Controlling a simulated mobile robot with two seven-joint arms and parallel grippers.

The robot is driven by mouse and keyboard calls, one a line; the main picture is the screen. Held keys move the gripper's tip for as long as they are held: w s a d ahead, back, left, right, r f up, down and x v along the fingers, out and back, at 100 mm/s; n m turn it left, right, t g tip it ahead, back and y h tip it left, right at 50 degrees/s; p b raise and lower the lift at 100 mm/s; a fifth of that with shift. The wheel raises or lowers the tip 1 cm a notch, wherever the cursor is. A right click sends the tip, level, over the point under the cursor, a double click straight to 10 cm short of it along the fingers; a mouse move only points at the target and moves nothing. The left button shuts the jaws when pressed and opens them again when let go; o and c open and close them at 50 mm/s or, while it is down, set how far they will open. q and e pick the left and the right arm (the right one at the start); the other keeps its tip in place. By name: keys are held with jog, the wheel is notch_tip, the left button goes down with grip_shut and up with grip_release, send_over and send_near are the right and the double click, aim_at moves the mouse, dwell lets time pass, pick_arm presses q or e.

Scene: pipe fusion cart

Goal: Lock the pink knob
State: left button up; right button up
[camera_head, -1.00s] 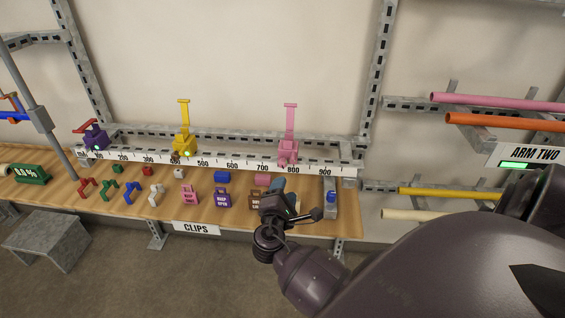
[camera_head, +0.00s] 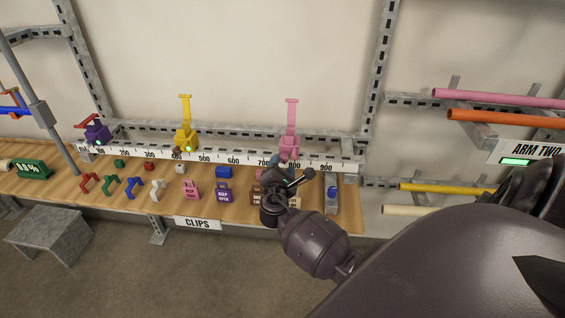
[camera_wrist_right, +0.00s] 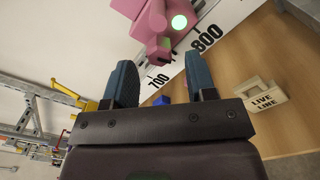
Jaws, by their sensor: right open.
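The pink knob (camera_head: 291,130) is a pink fitting with a tall flat lever on the ruled rail. Its lever stands upright. In the right wrist view, the pink body (camera_wrist_right: 148,22) with a round green light is just ahead of my fingers. My right gripper (camera_head: 284,168) is in front of the pink fitting's base and partly hides it. In the right wrist view, the right gripper's (camera_wrist_right: 159,72) two blue fingers are apart with nothing between them, and I see no contact with the pink body. My left gripper is out of view.
A yellow fitting (camera_head: 185,138) with an upright lever and a purple one (camera_head: 97,133) with a lowered red lever share the rail. Several clips and tags lie on the wooden bench (camera_head: 120,206). A "LIVE LINE" tag (camera_wrist_right: 262,99) is right of my fingers. Pipes (camera_head: 500,98) hang at right.

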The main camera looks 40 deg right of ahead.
jog(key=shift+x, duration=1.15)
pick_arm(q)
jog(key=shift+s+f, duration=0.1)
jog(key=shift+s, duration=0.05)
pick_arm(e)
jog(key=shift+c, duration=0.3)
jog(key=shift+c, duration=1.1)
jog(key=c, duration=0.6)
jog(key=shift+f+m+b, duration=0.1)
jog(key=shift+m+b, duration=0.55)
jog(key=shift+m, duration=0.05)
jog(key=shift+c, duration=0.2)
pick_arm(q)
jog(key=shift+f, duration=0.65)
pick_arm(e)
jog(key=o, duration=0.9)
